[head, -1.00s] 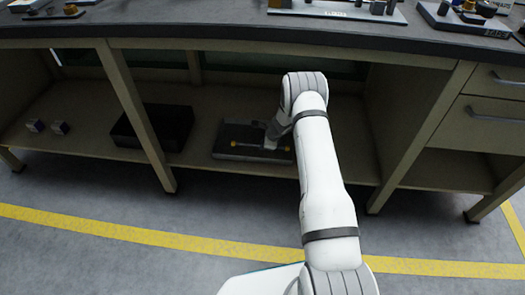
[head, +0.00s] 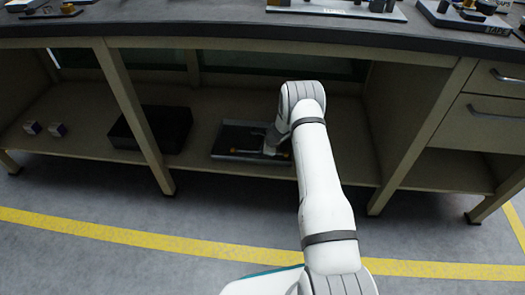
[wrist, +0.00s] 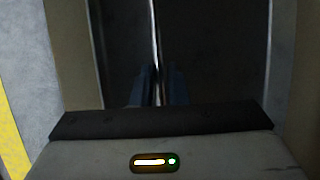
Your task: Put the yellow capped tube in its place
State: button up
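The yellow capped tube (head: 247,151), thin with yellow at its end, is over the dark tray (head: 222,134) on the bench's lower shelf. It lies left to right, nearer the tray's front edge. My gripper (head: 271,148) is at the tube's right part, low over the tray. In the wrist view my two fingers (wrist: 158,88) are close together on either side of a thin bright line (wrist: 155,35), which looks like the tube. They appear shut on it. Fingertip contact is too dark to see clearly, as is whether the tube touches the tray.
A black box (head: 150,128) stands on the shelf to the left, behind a slanted bench leg (head: 135,115). Two small blocks (head: 45,129) lie farther left. The bench top (head: 200,25) overhangs the shelf, and another leg (head: 420,135) stands to the right.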

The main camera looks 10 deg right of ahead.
jog(key=shift+s+f, duration=0.2)
jog(key=shift+s, duration=0.05)
jog(key=shift+r+p, duration=0.2)
jog(key=shift+p, duration=0.1)
jog(key=p+v, duration=0.4)
jog(key=v, duration=0.8)
jog(key=s+a+r+n+g, duration=0.1)
jog(key=s+a+r+n, duration=0.2)
jog(key=r, duration=0.5)
jog(key=s+a+r+n, duration=0.1)
jog(key=s+r+n, duration=0.35)
jog(key=r, duration=0.35)
jog(key=s+a+r+n+g, duration=0.1)
jog(key=s+a+r+n, duration=0.2)
jog(key=s+r, duration=0.35)
jog(key=s+r+n+h, duration=0.1)
jog(key=s+r+n, duration=0.2)
jog(key=s, duration=0.5)
jog(key=s+d+r+n+h, duration=0.1)
jog(key=s+r+n, duration=0.3)
jog(key=s, duration=0.4)
jog(key=s+d+r+n+g+h, duration=0.1)
jog(key=s+r+n, duration=0.2)
jog(key=s, duration=0.6)
jog(key=shift+r, duration=0.7)
jog(key=shift+n, duration=0.25)
